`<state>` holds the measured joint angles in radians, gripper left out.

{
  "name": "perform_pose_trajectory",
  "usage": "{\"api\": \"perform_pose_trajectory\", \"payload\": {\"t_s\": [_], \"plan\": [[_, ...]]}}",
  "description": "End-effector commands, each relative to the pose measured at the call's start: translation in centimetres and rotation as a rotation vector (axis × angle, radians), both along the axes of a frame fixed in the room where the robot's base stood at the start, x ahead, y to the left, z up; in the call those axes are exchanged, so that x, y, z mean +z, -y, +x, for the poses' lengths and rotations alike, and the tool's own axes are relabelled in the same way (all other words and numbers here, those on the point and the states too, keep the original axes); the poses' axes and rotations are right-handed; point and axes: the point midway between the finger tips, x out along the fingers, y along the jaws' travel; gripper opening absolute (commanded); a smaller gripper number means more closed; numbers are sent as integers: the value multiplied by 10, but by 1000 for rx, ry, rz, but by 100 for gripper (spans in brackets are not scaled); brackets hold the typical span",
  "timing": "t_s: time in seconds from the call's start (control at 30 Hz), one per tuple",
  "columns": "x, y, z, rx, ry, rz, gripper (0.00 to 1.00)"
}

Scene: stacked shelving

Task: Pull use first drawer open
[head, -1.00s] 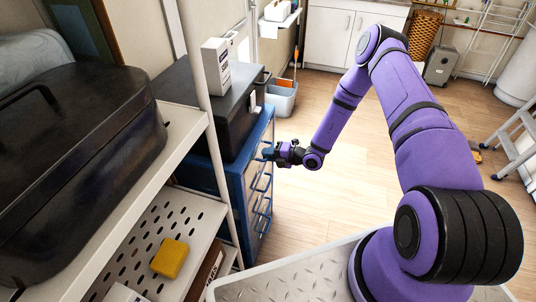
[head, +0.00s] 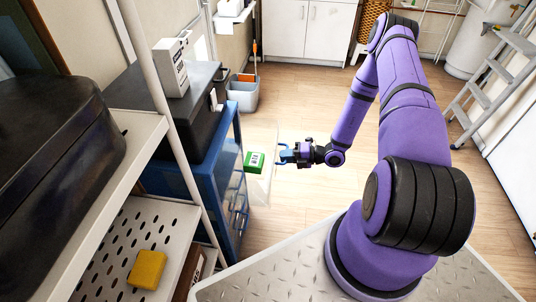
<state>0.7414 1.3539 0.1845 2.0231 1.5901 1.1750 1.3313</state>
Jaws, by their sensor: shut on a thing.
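The blue drawer unit (head: 205,178) stands left of centre in the head view. Its top drawer (head: 262,140) is clear-walled and pulled out to the right. A green box (head: 254,162) with a white label lies inside it. My gripper (head: 287,153) is at the front of this drawer, shut on its blue handle (head: 284,157). The lower drawers (head: 238,222) appear closed, with their blue handles on the front.
A black case and a white box (head: 171,68) sit on top of the unit. White shelving with a yellow sponge-like block (head: 147,269) is close at the left. A grey bin (head: 243,93) stands behind the unit. The wooden floor (head: 310,110) beyond the gripper is clear.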

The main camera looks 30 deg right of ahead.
Motion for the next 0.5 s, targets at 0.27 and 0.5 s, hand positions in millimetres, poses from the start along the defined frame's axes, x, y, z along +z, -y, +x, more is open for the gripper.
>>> {"api": "perform_pose_trajectory", "payload": {"t_s": [0.27,0.5], "plan": [[-1,30,-21,-2,-1,-3,0],[0,36,-26,0,-1,-2,0]]}}
